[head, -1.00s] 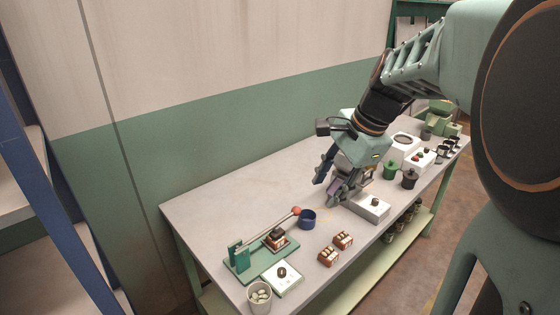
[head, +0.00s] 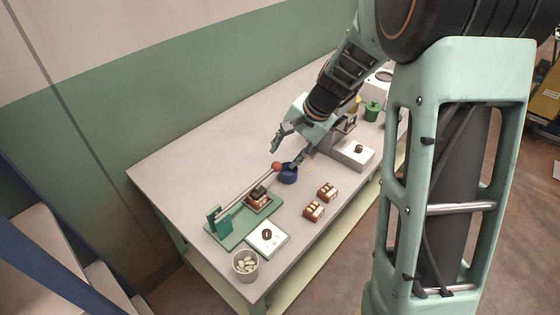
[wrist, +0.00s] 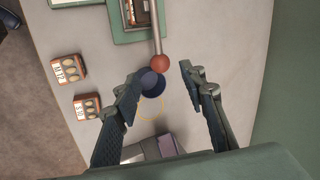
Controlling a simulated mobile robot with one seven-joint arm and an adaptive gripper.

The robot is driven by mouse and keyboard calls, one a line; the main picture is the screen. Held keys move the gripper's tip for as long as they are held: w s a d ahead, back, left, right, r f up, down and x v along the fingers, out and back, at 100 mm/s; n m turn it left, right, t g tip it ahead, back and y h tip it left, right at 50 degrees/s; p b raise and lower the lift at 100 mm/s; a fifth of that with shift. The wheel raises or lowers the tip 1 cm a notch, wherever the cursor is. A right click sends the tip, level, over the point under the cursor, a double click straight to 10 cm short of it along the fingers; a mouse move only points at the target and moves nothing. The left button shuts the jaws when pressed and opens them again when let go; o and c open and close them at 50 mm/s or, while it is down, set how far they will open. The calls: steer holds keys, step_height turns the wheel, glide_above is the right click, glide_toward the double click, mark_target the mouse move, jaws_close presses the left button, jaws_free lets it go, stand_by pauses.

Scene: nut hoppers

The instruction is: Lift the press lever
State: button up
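The press lever (head: 245,189) is a grey rod with an orange-red ball knob (head: 276,166) at its end. It runs from a green post (head: 213,222) on the green press base (head: 226,238), over a brown block (head: 258,195) on that base. My gripper (head: 287,151) is open and empty above the table, close to the knob. In the wrist view the knob (wrist: 159,63) shows between the two fingertips, slightly beyond them. I see no contact. A dark blue cup (head: 288,176) stands beside the knob, partly hidden by a finger in the wrist view.
Two brown boxes (head: 314,211) lie in front of the cup. A white plate with a dark knob (head: 267,237) and a cup of pale green pieces (head: 245,266) stand at the near end. A white box (head: 352,154) stands right. The table's back left is clear.

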mark_target(278, 164)
steer(key=x, duration=0.6)
steer(key=shift+c, duration=0.2)
jaws_close()
